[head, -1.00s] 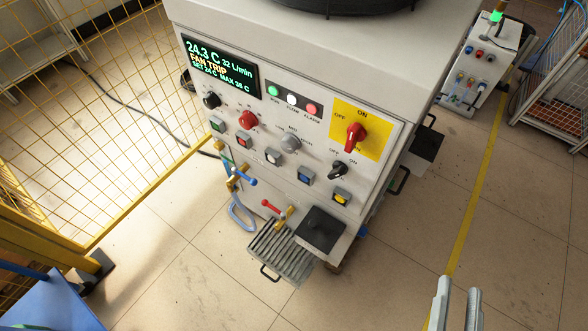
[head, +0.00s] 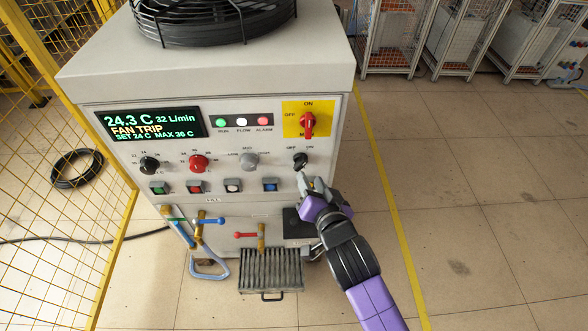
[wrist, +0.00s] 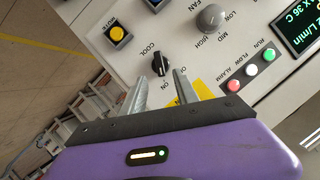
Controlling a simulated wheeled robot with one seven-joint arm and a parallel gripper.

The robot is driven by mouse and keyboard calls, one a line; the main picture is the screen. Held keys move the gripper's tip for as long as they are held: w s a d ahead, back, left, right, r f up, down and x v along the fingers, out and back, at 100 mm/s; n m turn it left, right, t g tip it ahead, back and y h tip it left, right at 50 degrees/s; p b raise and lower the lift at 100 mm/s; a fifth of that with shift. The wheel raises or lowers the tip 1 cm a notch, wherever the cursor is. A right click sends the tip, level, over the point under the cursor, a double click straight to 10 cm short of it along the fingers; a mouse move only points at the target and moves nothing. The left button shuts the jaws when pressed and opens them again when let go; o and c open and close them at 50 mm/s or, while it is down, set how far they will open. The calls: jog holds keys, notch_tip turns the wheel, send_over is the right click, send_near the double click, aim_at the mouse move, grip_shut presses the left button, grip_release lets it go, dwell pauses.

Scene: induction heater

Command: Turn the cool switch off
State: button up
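The cool switch is a small black rotary knob at the lower right of the cabinet's panel, below the yellow main-switch plate. It shows in the head view (head: 300,160) and, beside the word COOL, in the wrist view (wrist: 159,64). Its OFF and ON marks are above it in the head view, and its pointer seems to lean toward ON. My gripper (head: 304,178) is just in front of and below the knob. In the wrist view my gripper (wrist: 160,78) is open and empty, with the knob just beyond and between its fingertips; contact cannot be told.
The red main switch (head: 308,124) sits on a yellow plate above. The grey fan knob (head: 249,161) is to the left. A display (head: 152,123) reads FAN TRIP. Valve handles (head: 208,222) stick out below.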

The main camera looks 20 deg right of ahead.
aim_at(303, 165)
jog(key=p+x, duration=0.1)
jog(key=x, duration=0.6)
jog(key=shift+w, duration=0.25)
grip_shut()
